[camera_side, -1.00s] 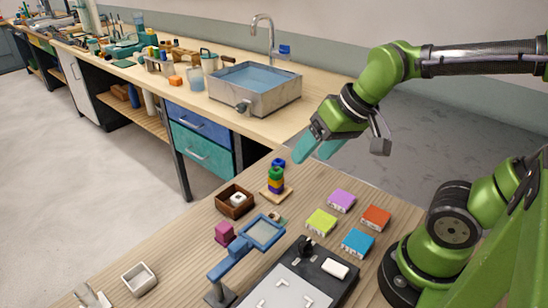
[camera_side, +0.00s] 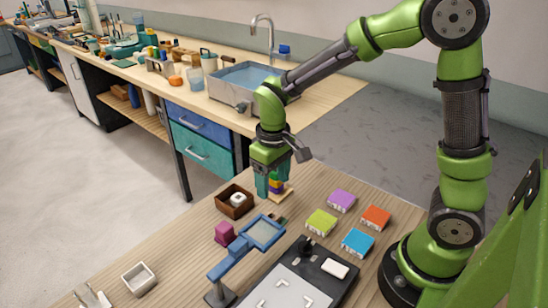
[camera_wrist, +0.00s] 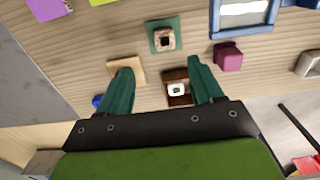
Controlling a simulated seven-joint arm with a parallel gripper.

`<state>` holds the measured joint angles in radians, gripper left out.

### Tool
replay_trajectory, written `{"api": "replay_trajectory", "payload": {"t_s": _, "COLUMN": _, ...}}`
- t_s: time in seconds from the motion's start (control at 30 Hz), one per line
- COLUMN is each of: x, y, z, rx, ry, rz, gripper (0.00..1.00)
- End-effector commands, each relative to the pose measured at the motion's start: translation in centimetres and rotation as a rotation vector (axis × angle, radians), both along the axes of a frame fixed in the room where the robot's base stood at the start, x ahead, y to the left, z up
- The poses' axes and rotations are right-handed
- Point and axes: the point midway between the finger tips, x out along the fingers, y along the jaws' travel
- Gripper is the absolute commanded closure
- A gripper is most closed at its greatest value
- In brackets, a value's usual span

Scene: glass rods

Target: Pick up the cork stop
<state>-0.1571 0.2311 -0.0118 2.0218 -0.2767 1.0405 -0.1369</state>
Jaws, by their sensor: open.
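A small tan, cork-like block with a dark square centre (camera_wrist: 157,43) sits on a green square plate (camera_wrist: 154,26) in the wrist view. I take it for the cork stop. In the side view only a small tan bit shows behind the blue-framed lens. My gripper (camera_wrist: 160,68) points down with its teal fingers spread and nothing held between them. The block lies ahead of the fingertips in the wrist view, apart from them. In the side view my gripper (camera_side: 269,190) is over the table's far side, in front of the stacked coloured rings.
A brown box (camera_wrist: 166,100) holding a white piece lies below the fingers. The ring stack's wooden base (camera_wrist: 138,70) is beside one finger. A magenta cube (camera_side: 225,233), blue-framed lens (camera_side: 263,233) and several coloured blocks, including a lime one (camera_side: 321,221), stand nearby.

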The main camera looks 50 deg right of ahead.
Motion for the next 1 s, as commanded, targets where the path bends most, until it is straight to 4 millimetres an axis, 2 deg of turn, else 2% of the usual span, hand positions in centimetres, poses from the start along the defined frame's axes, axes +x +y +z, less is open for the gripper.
{"api": "replay_trajectory", "payload": {"t_s": 0.03, "x": -0.1, "y": 0.0, "z": -1.2, "rx": 0.0, "ry": 0.007, "rz": -0.001, "gripper": 0.34}}
{"api": "replay_trajectory", "payload": {"t_s": 0.13, "x": -0.1, "y": 0.0, "z": -3.0, "rx": 0.0, "ry": 0.005, "rz": 0.0, "gripper": 0.34}}
{"api": "replay_trajectory", "payload": {"t_s": 0.43, "x": -0.1, "y": 0.2, "z": -5.4, "rx": 0.001, "ry": 0.001, "rz": 0.0, "gripper": 0.34}}
{"api": "replay_trajectory", "payload": {"t_s": 0.7, "x": -0.3, "y": 0.8, "z": -9.3, "rx": 0.001, "ry": 0.003, "rz": -0.002, "gripper": 0.34}}
{"api": "replay_trajectory", "payload": {"t_s": 1.0, "x": -0.2, "y": 0.8, "z": -10.0, "rx": 0.001, "ry": -0.001, "rz": -0.002, "gripper": 0.34}}
